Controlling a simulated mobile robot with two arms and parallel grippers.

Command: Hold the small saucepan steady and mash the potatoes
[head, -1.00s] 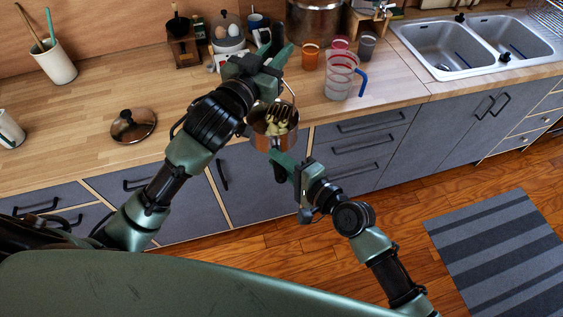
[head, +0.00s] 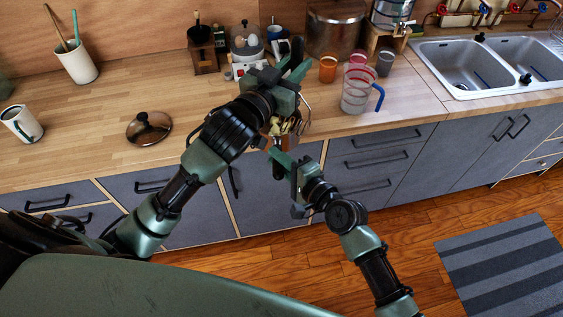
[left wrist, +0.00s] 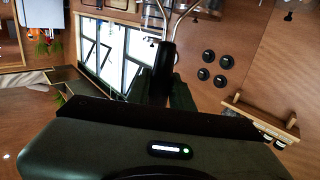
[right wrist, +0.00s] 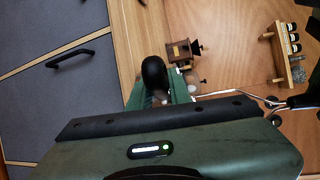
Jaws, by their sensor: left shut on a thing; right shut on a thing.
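The small copper saucepan (head: 282,143) is at the counter's front edge, with pale yellow potato pieces (head: 276,127) in it. My right gripper (head: 281,162) is shut on its dark handle, which shows in the right wrist view (right wrist: 154,75). My left gripper (head: 288,78) is above the pan, shut on the masher's black handle (left wrist: 165,58). The masher's wire head (head: 304,118) is at the pan's right side; I cannot tell whether it touches the potatoes. My left gripper and forearm hide part of the pan.
A clear measuring jug (head: 358,90) with a blue handle stands right of the pan, near an orange cup (head: 328,68). A glass lid (head: 148,128) lies on the counter at left. The left counter is mostly clear.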

